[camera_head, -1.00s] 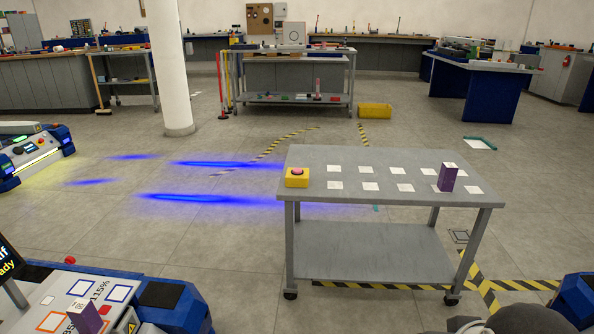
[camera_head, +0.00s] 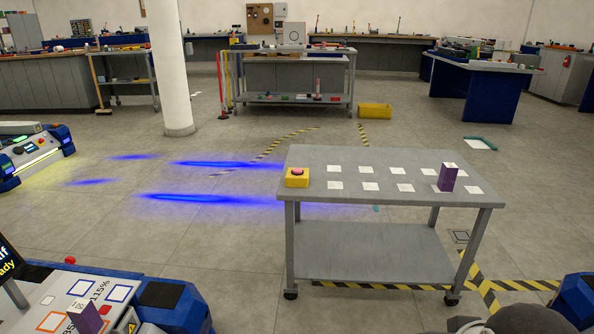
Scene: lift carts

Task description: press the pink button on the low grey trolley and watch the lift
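The low grey trolley (camera_head: 380,158) stands right of centre, with a lower shelf and castors. The pink button (camera_head: 297,171) sits on a yellow box (camera_head: 297,181) at the left end of its top. White squares in rows mark the top, and a purple block (camera_head: 447,177) stands upright near the right end. A lift cart (camera_head: 180,305) at bottom left has a white top with coloured square outlines and another purple block (camera_head: 84,316) on it. The fingers of my gripper do not show; only a dark grey rounded part is at the bottom right edge.
Another lift cart (camera_head: 36,150) with lit edges stands at the left. Blue light patches lie on the open floor between it and the trolley. A white pillar (camera_head: 170,70), a rear grey trolley (camera_head: 292,98) and a yellow bin (camera_head: 375,111) are farther back. Striped tape marks the floor.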

